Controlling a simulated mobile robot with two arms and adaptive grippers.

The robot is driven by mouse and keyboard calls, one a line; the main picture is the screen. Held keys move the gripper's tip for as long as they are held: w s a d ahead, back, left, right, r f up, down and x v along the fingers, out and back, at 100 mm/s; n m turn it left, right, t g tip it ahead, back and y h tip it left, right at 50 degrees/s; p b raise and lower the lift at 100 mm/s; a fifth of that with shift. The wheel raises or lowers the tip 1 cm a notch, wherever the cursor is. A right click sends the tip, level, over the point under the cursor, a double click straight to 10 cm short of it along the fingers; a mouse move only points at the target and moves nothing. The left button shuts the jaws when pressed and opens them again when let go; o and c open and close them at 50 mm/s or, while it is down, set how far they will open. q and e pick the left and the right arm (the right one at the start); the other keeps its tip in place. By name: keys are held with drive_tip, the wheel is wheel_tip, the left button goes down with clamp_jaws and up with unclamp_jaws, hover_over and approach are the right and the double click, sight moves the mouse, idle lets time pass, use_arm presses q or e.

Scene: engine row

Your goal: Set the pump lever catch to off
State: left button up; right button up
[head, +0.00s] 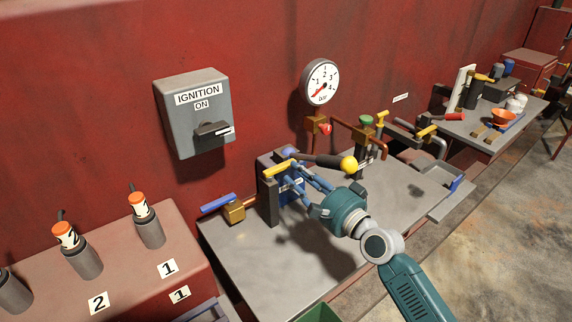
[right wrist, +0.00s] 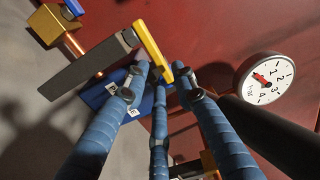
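The pump has a blue body (head: 290,193) on the grey bench, with a dark lever ending in a yellow ball (head: 348,164). The catch is a yellow bar (head: 278,171) at the top of a dark post (head: 269,203) beside the pump. In the right wrist view the yellow bar (right wrist: 150,47) reaches toward my fingertips, and a blue labelled block (right wrist: 103,93) shows behind. My right gripper (head: 295,177) has its blue fingers apart at the catch; in the right wrist view its fingertips (right wrist: 163,75) are around the bar's end. Contact is unclear. My left gripper is out of view.
An ignition box (head: 185,132) and a pressure gauge (head: 321,82) are on the red wall. A blue-handled brass valve (head: 233,210) sits left of the post. Orange-topped cylinders (head: 150,226) stand at left. The bench front (head: 260,268) is clear.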

sight(287, 167)
drive_tip(key=x, duration=0.4)
drive_tip(key=shift+w+a+f, duration=0.1)
drive_tip(key=shift+w+a, duration=0.05)
drive_tip(key=shift+w, duration=0.15)
drive_tip(key=shift+w+a, duration=0.25)
drive_tip(key=shift+w, duration=0.1)
clamp_jaws()
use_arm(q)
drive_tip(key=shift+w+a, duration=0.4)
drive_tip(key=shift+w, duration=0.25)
